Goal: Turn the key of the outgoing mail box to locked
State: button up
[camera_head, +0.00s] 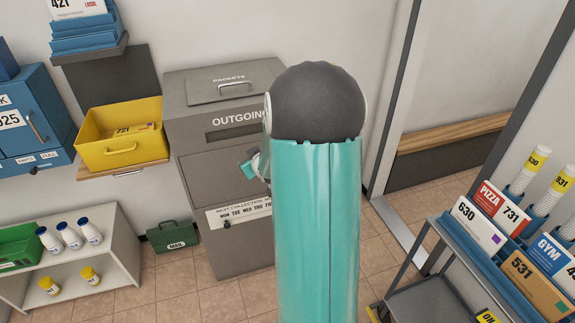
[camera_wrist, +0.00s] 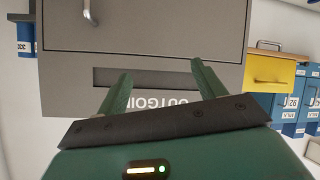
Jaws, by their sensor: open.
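The grey outgoing mail box (camera_head: 213,165) stands against the wall left of centre in the head view, its right part hidden behind my arm. In the wrist view its front (camera_wrist: 150,30) appears upside down, with a dark slot (camera_wrist: 150,78) and the OUTGOING lettering between my fingers. A grey handle-like piece (camera_wrist: 88,12) juts from its door panel at the top left there. I cannot make out a key in either view. My gripper (camera_wrist: 161,72) is open and empty, in front of the slot area; the gap to the box is unclear.
A yellow bin (camera_head: 120,145) on a shelf and blue mailboxes (camera_head: 35,115) are left of the box. A green case (camera_head: 173,236) sits on the floor beside it. A cart of parcels and tubes (camera_head: 440,235) stands at the right. Tiled floor shows at the front left.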

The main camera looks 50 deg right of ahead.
jog(key=s+d+f+m+t+h, duration=0.2)
jog(key=s+d+f, duration=0.5)
jog(key=f, duration=0.2)
jog(key=s+d+f+m+t+h, duration=0.2)
jog(key=s+d+f+t, duration=0.1)
jog(key=s+d+f, duration=0.5)
jog(key=f+x, duration=0.1)
jog(key=x, duration=1.3)
jog(key=shift+w+f, duration=0.25)
jog(key=shift+w, duration=0.15)
jog(key=shift+c, duration=0.4)
jog(key=c, duration=0.9)
